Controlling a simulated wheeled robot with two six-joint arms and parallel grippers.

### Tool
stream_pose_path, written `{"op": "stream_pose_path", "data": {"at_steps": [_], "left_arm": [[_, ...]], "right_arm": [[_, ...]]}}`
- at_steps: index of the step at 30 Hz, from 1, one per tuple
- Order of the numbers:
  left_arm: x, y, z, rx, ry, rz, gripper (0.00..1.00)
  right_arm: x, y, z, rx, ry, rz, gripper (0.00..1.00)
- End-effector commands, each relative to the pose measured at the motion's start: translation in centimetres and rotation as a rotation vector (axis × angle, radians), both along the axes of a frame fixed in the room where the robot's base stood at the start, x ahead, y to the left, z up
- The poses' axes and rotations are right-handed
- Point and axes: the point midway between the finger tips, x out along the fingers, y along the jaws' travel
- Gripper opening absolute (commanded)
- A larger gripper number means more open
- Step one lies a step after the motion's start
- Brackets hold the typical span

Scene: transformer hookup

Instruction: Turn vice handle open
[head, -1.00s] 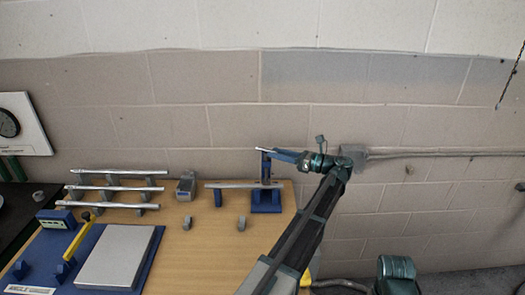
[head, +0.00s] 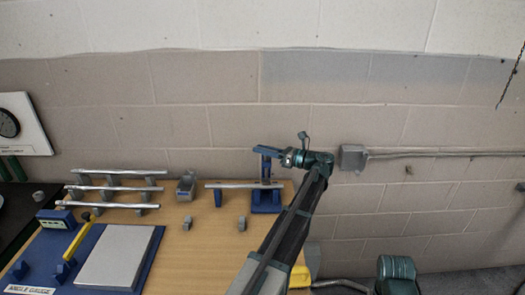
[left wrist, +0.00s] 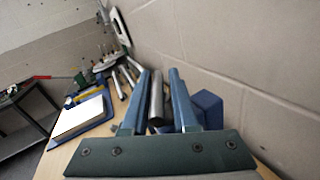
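The blue vice (head: 266,203) stands at the table's right back, with a blue upright rising from its base. A long silver bar (head: 235,185) runs left from it. My left gripper (head: 262,150) points left at the top of the upright and hides the silver handle there. In the left wrist view its two blue fingers (left wrist: 160,85) are apart, with a grey metal cylinder (left wrist: 156,105) between them and a gap showing. I cannot tell whether this is the handle or the long bar. A blue block of the vice (left wrist: 208,106) is right of the fingers. My right gripper is out of view.
Silver rods lie on a grey rack (head: 112,187) at the left. A grey plate (head: 115,257) on a blue base and a small grey holder (head: 186,186) are also on the table. The wall (head: 320,125) is close behind the vice.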

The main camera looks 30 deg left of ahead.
Motion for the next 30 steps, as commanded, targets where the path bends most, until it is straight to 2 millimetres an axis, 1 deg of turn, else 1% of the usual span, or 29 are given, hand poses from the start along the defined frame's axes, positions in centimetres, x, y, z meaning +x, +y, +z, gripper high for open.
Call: {"op": "stream_pose_path", "data": {"at_steps": [1,2,11,15,22,26,30], "left_arm": [[-0.2,0.0,0.0,-0.001,0.0,0.003,0.03],[-0.2,0.0,0.0,-0.001,0.0,0.003,0.0],[-0.2,0.0,-0.1,-0.003,0.0,0.028,0.0],[0.1,0.0,-0.1,-0.004,0.0,0.145,0.0],[-0.5,-0.1,-0.1,-0.004,0.0,0.356,0.0],[-0.8,-0.2,-0.1,-0.006,0.001,0.412,0.0],[-1.1,-0.3,-0.2,-0.006,0.001,0.424,0.0]], "right_arm": [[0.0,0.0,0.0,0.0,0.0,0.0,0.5],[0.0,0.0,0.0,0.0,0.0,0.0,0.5],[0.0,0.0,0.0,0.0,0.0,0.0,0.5],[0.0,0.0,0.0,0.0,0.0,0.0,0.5],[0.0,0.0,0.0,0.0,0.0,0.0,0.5],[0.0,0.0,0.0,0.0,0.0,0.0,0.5],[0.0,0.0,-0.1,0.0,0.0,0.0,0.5]]}}
